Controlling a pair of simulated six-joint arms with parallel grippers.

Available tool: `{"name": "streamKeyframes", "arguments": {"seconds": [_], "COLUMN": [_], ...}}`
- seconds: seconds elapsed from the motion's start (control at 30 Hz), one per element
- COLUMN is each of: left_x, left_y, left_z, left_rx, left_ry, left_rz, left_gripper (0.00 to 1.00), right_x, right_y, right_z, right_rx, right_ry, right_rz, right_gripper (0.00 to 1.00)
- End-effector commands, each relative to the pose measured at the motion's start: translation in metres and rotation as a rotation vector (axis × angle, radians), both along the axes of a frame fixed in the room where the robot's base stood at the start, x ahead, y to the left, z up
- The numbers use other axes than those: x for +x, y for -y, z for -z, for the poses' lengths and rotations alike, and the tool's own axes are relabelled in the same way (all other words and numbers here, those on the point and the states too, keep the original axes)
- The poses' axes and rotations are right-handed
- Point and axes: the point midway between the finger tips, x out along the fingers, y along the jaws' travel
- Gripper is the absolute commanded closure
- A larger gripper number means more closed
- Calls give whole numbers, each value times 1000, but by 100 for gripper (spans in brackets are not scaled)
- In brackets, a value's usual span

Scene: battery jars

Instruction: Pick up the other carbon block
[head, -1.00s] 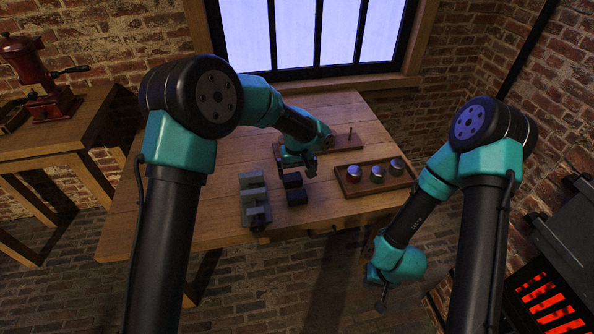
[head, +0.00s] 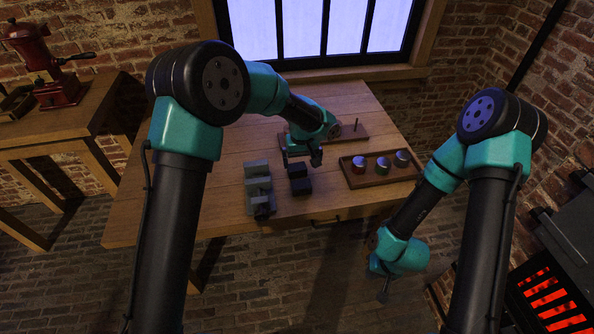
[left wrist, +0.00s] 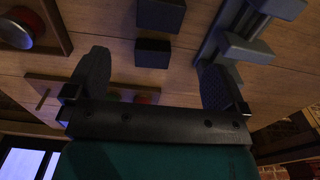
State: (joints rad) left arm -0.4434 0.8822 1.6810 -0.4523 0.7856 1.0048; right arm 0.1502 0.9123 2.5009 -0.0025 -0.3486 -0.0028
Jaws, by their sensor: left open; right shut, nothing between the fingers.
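Two dark carbon blocks lie on the wooden table, a farther one (head: 298,170) and a nearer one (head: 301,187). In the left wrist view, one dark block (left wrist: 153,53) shows between the fingers' lines, and the other (left wrist: 160,14) is at the top edge. My left gripper (head: 316,157) is open and empty, just behind and right of the blocks. In the left wrist view its fingers (left wrist: 151,62) are spread, with no block touching them that I can make out. My right gripper (head: 383,294) is shut and empty, hanging low in front of the table.
A grey stepped fixture (head: 258,188) stands left of the blocks. A wooden tray (head: 376,180) with three lidded jars is to the right. A board with an upright peg (head: 355,126) is at the back. Bare table lies left of the fixture.

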Motion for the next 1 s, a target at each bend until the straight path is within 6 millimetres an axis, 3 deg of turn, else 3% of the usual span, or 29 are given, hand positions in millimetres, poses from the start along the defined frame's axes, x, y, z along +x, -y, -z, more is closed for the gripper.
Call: {"name": "streamKeyframes", "arguments": {"seconds": [0.43, 0.83, 1.0], "left_x": [74, 80, 80], "left_y": [-16, -18, -18], "left_z": [-37, -41, -29], "left_rx": [1, 1, 2], "left_ry": [2, -1, -2], "left_rz": [-66, -69, -70], "left_gripper": [0, 0, 0], "right_x": [0, 0, 0], "right_y": [0, 0, 0], "right_z": [0, 0, 0], "right_rx": [0, 0, 0], "right_ry": [0, 0, 0], "right_rz": [0, 0, 0], "right_gripper": [100, 100, 100]}}
